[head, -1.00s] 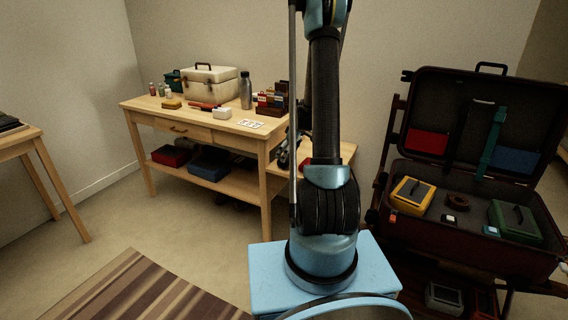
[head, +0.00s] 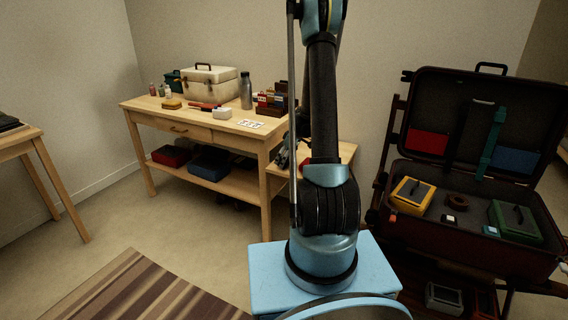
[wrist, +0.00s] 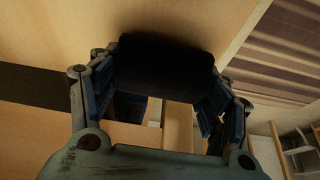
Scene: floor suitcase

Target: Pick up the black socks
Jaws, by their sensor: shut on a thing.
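The black socks (wrist: 165,65) show in the wrist view as a dark rounded bundle across the upper middle. My gripper (wrist: 160,82) is shut on them, with one blue-padded finger at each side of the bundle. The socks hang over or near a pale wooden surface (wrist: 60,35); I cannot tell whether they touch it. In the head view my gripper is mostly hidden behind my own arm, by the small wooden table (head: 343,152), and the socks cannot be made out there.
A wooden workbench (head: 150,103) stands left of my arm, bearing a white case (head: 209,80), a grey bottle (head: 246,91) and small items. An open suitcase (head: 470,251) stands at the right. A striped rug (head: 140,295) lies on the floor at front left.

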